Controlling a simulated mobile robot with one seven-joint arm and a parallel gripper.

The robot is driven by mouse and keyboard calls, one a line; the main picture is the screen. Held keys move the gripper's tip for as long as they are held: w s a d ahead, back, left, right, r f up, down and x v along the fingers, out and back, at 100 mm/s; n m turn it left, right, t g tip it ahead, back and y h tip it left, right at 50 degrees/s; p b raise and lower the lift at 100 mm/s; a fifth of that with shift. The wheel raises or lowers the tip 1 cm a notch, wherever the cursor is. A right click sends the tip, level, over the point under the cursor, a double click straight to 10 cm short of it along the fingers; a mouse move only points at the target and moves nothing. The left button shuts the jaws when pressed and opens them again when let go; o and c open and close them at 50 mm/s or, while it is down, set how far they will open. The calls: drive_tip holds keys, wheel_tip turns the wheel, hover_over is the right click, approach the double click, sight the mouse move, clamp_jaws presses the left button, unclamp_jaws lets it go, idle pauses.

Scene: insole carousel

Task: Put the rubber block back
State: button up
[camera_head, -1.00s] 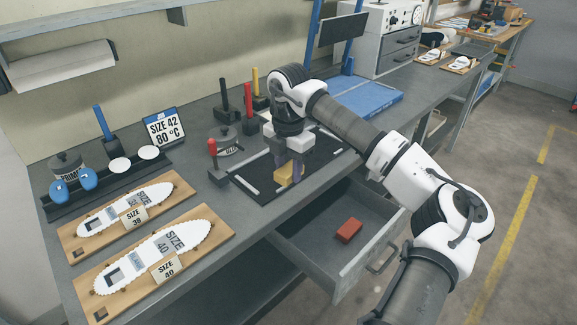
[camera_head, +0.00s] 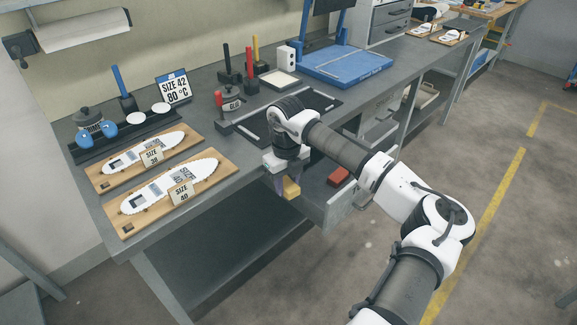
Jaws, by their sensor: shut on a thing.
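My gripper (camera_head: 284,184) points down and is shut on a yellow block (camera_head: 291,188). The fingers partly cover the block. It is held around the left side of the open drawer (camera_head: 346,207), off the bench top; I cannot tell whether it is above the drawer or just outside its wall. A red block (camera_head: 338,176) lies in the drawer, to the right of my gripper. Which of the two blocks is rubber cannot be told from their look. My arm hides part of the drawer.
On the bench are a dark mat (camera_head: 316,103), a glue pot (camera_head: 231,98), two boards with white insoles, the nearer labelled size 40 (camera_head: 234,165), and a blue platform (camera_head: 345,66). The bench's front edge runs beside my gripper. Floor at the front is clear.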

drive_tip(key=s+a+f+n, duration=0.2)
drive_tip(key=f+n, duration=0.6)
drive_tip(key=n, duration=0.5)
drive_tip(key=s+a+f+n, duration=0.2)
drive_tip(key=f+n, duration=0.7)
drive_tip(key=n, duration=0.4)
